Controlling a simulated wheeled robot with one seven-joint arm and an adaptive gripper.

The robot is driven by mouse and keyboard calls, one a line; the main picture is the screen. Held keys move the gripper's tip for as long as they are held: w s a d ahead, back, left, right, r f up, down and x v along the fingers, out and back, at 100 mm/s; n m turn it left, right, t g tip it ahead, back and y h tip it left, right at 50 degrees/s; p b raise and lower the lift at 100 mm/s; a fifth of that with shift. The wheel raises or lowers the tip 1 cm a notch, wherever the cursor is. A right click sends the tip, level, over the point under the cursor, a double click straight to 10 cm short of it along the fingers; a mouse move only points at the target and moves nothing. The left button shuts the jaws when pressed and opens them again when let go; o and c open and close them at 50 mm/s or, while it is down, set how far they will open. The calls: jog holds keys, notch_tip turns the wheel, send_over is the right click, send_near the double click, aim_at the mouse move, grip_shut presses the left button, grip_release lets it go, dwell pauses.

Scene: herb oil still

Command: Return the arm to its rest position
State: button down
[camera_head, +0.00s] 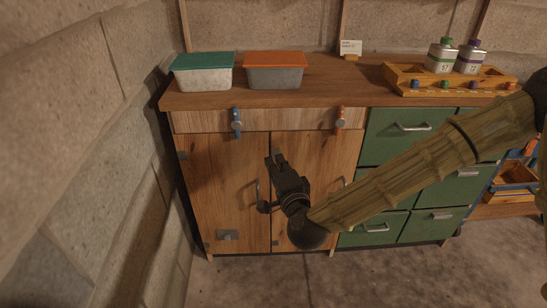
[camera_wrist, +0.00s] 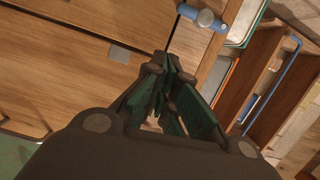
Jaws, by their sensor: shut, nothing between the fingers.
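My gripper (camera_head: 277,160) is in front of the wooden cabinet's doors in the head view, pointing up and slightly left. It is shut with nothing in it. In the wrist view its dark green-padded fingers (camera_wrist: 172,65) come together in front of wooden panels. My arm reaches in from the right side of the head view, bent at a dark joint low in front of the cabinet. Whether the fingers touch the cabinet cannot be told.
The left cabinet door (camera_head: 222,185) and right door (camera_head: 312,160) look shut, under a blue latch (camera_head: 236,122) and an orange latch (camera_head: 339,118). Green drawers (camera_head: 392,152) stand to the right. Lidded tubs (camera_head: 203,78) and a bottle rack (camera_head: 405,82) sit on top. A block wall is left; floor in front is clear.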

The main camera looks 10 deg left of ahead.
dwell(0.4)
jog(key=s+d+f+n+g+h, duration=0.15)
jog(key=s+f, duration=0.25)
jog(key=f, duration=0.4)
jog(key=s+d+f+n+g, duration=0.2)
jog(key=s+d+f+g, duration=0.1)
jog(key=f, duration=0.5)
jog(key=s+d+f+n+g, duration=0.2)
jog(key=s+f, duration=0.2)
jog(key=f, duration=0.4)
jog(key=s+d+f+n+g+h, duration=0.4)
jog(key=s+d+f+g, duration=0.2)
jog(key=s+d+f, duration=1)
jog(key=s+d+f+n+g+h, duration=0.1)
jog(key=s+d+n+g+h, duration=0.15)
jog(key=s+d, duration=0.75)
notch_tip(320, 180, up, 23)
jog(key=p, duration=2.3)
jog(key=shift+d+r+m+g+p, duration=0.2)
jog(key=shift+m+g+p, duration=0.1)
jog(key=shift+g+p, duration=0.1)
